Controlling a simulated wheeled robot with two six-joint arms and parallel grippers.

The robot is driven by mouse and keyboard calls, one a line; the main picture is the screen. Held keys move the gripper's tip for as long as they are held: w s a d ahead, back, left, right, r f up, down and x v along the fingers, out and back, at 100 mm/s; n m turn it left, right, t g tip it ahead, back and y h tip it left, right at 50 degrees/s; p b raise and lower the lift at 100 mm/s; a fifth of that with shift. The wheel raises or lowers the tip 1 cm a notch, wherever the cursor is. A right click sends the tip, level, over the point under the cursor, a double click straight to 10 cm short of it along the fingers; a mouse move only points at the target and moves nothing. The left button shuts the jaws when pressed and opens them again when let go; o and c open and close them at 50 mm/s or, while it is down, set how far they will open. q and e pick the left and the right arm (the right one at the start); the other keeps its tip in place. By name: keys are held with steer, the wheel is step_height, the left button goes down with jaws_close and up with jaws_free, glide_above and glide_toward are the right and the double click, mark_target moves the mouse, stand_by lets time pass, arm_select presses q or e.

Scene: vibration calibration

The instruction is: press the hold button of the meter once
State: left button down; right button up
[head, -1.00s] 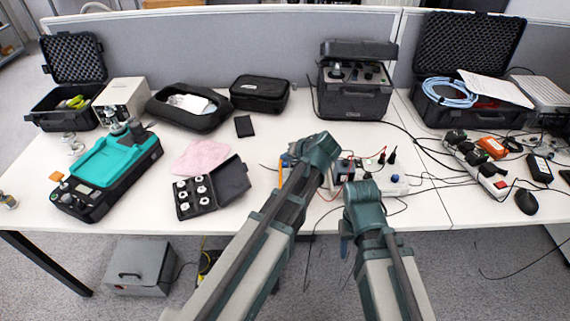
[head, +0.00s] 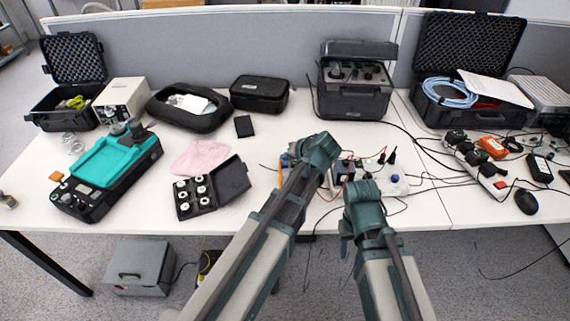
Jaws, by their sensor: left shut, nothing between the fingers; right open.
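A narrow orange-yellow edge (head: 283,174) shows just left of my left wrist; it may be the meter's case, but my arm covers most of it. I cannot make out the meter's face or hold button. My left gripper (head: 290,160) is shut and empty, largely hidden by its own wrist, close to that orange edge; I cannot tell whether it touches anything. My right gripper (head: 346,246) is open, mostly hidden behind its wrist, at the table's front edge.
A white board with leads and a blue knob (head: 395,178) lies right of my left wrist. An open black box of white-topped parts (head: 212,188) and a pink cloth (head: 199,158) lie left. A teal-topped instrument (head: 105,162) stands further left. Cables cross the table's right half.

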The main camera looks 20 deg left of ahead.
arm_select(q)
steer(key=shift+f+b, duration=0.45)
steer(key=shift+f+b, duration=0.35)
steer(key=shift+b, duration=0.05)
stand_by(0.6)
steer(key=shift+r, duration=0.2)
steer(key=shift+r+p, duration=0.6)
steer(key=shift+p, duration=0.25)
steer(key=shift+r, duration=0.1)
step_height(320, 180, up, 5)
steer(key=p, duration=0.5)
